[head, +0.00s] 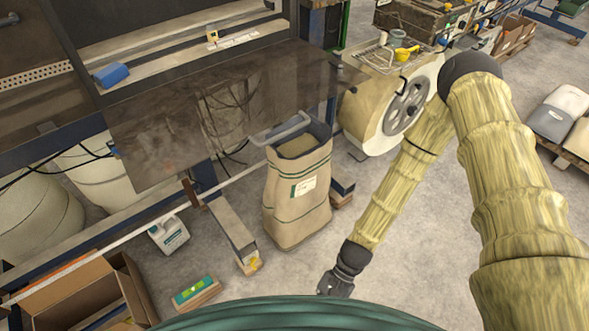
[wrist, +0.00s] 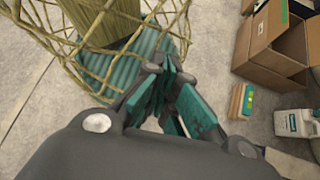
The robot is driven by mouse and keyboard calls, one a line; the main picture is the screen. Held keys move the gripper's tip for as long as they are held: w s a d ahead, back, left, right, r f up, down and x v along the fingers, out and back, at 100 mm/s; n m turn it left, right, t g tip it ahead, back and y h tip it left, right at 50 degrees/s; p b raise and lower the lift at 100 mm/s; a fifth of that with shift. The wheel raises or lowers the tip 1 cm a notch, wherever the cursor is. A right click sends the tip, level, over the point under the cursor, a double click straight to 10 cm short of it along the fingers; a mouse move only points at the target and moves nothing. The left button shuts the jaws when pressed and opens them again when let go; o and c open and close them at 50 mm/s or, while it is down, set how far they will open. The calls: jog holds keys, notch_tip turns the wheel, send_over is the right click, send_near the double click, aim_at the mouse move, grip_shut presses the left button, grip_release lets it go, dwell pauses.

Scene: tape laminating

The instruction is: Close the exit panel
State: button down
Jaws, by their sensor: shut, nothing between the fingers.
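The exit panel appears to be the dark, glossy, see-through panel (head: 190,115) on the machine at the upper left of the head view. It juts out from below the machine's opening, and the opening above it is uncovered. My gripper (head: 333,284) hangs low over the floor near the bottom middle of the head view, below and to the right of the panel, well apart from it. In the wrist view my gripper (wrist: 168,72) shows teal-padded fingers drawn together with nothing held. The panel is not in the wrist view.
A paper sack (head: 298,195) stands under the panel's right part, beside a large reel (head: 390,110). Floor around my gripper is clear.

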jog(key=w+a+r+m+g+y, duration=0.2)
jog(key=w+a+r+m+y, duration=0.1)
jog(key=w+a+r+y, duration=0.3)
jog(key=m+y+p, duration=0.4)
jog(key=y+p, duration=0.1)
jog(key=y, duration=0.7)
send_near(278, 139)
jog(key=s+a, duration=0.1)
jog(key=a, duration=0.2)
jog(key=shift+w+a+r+g+p, duration=0.1)
jog(key=shift+r+g+p, duration=0.15)
jog(key=shift+r, duration=0.25)
jog(key=shift+w+a+r+g+p, duration=0.15)
jog(key=shift+r+p, duration=0.1)
jog(key=shift+r, duration=0.3)
